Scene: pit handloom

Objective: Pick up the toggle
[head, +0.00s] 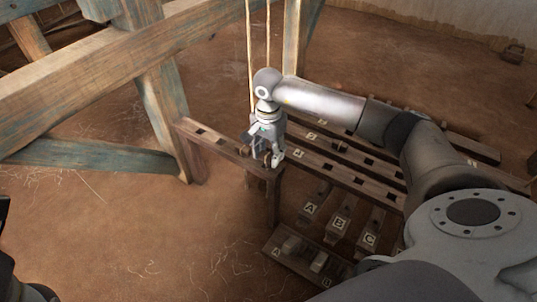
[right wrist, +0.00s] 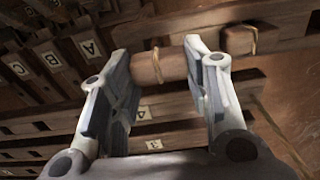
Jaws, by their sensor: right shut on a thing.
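The toggle (right wrist: 168,66) is a short brown wooden peg with a thin cord looped round it. In the right wrist view it lies crosswise between the two fingertips. My right gripper (right wrist: 157,58) is shut on it, one finger at each end. In the head view my right gripper (head: 266,156) points down at the near end of a slotted wooden rail (head: 222,145), and the fingers mostly hide the toggle there. A second cord-wrapped wooden piece (right wrist: 238,40) sits just right of the gripper in the wrist view. My left gripper is not clearly seen.
Lettered wooden pedals, such as B (head: 338,222), lie below and right of the gripper. A lettered block rack (head: 272,252) is in front of them. Slotted bars (head: 345,172) run behind. Two cords (head: 249,45) hang beside the loom post (head: 293,40). Bare earth is free at left.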

